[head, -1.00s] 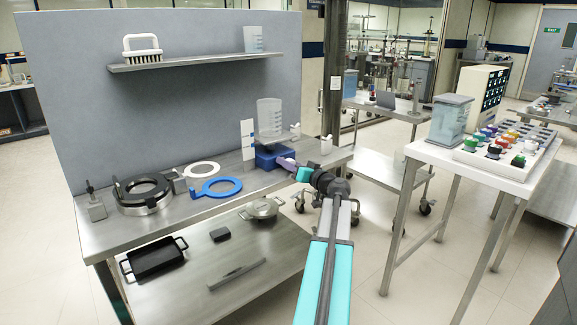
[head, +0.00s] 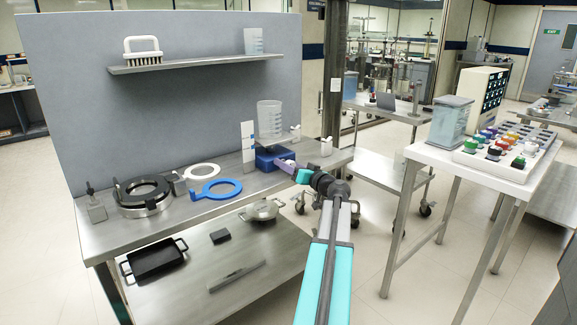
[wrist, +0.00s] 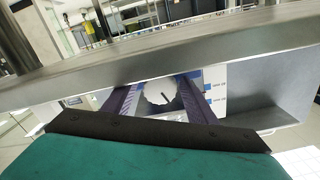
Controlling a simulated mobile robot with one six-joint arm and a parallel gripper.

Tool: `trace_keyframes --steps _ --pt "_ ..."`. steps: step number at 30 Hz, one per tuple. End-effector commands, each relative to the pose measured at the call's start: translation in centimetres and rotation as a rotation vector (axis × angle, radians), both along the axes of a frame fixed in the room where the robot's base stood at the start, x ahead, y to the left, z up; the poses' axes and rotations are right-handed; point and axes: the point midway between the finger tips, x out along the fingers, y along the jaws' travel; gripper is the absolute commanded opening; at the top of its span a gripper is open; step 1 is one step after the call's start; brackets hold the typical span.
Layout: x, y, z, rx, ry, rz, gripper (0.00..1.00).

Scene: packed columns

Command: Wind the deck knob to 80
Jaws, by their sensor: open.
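A blue stand (head: 263,161) sits on the steel bench and bears a clear graduated beaker (head: 269,118). In the wrist view a pale round knob (wrist: 161,94) with a dark pointer mark shows between my purple fingers; I take it as the deck knob. My gripper (head: 283,163) reaches the stand's right front from the right. In the wrist view my gripper (wrist: 160,86) is open, with one finger on each side of the knob. I cannot tell whether either finger touches it. The number at the pointer is not readable, and the head view hides the knob.
A white marked card (head: 248,140) stands left of the stand. The bench's metal edge (wrist: 160,58) crosses the wrist view. Small white fittings stand to the right.

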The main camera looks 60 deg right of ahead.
Motion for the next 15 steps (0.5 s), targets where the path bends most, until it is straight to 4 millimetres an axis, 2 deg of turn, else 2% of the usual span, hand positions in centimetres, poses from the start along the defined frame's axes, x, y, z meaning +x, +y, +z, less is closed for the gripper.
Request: trace_keyframes --steps 15 --pt "0.03 0.10 0.23 -0.212 0.071 0.000 0.52"
